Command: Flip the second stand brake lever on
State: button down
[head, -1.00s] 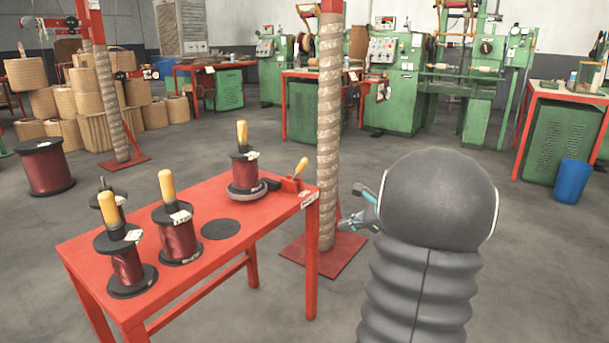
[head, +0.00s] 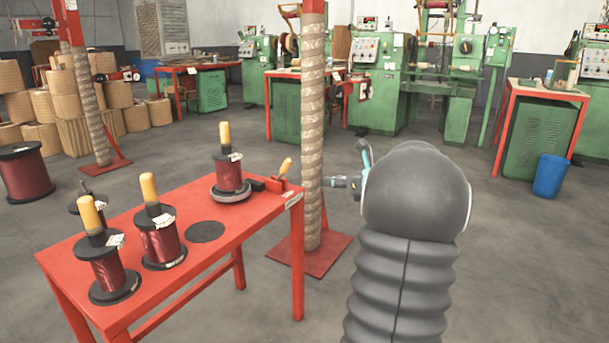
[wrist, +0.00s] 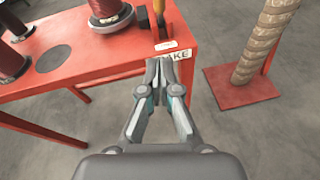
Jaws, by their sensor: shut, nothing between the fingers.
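The brake lever (head: 286,166) has a yellow handle and a red base at the right end of the red table, tilted up to the right. In the wrist view the lever (wrist: 159,15) shows at the top, partly cut off by the frame edge. A copper-wound spool (head: 229,175) with a yellow handle stands on a grey disc beside it. My gripper (wrist: 157,62) is shut and empty, in front of the table edge with the white "BRAKE" label (wrist: 175,55). In the head view my gripper (head: 332,182) is to the right of the lever, apart from it.
A rope-wrapped column (head: 312,120) on a red base plate (head: 325,257) stands just right of the table. Other spools stand on the red table (head: 200,262), with an empty dark disc (head: 205,232) between. Open floor lies at the right, with a blue bin (head: 550,176).

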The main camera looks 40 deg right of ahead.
send_near(283, 172)
notch_tip(283, 172, down, 4)
jog(key=w, duration=0.2)
jog(key=w+r, duration=0.2)
jog(key=w, duration=0.1)
jog(key=shift+w+a+r+b, duration=0.15)
jog(key=shift+a+r+b, duration=0.1)
jog(key=shift+r+b, duration=0.05)
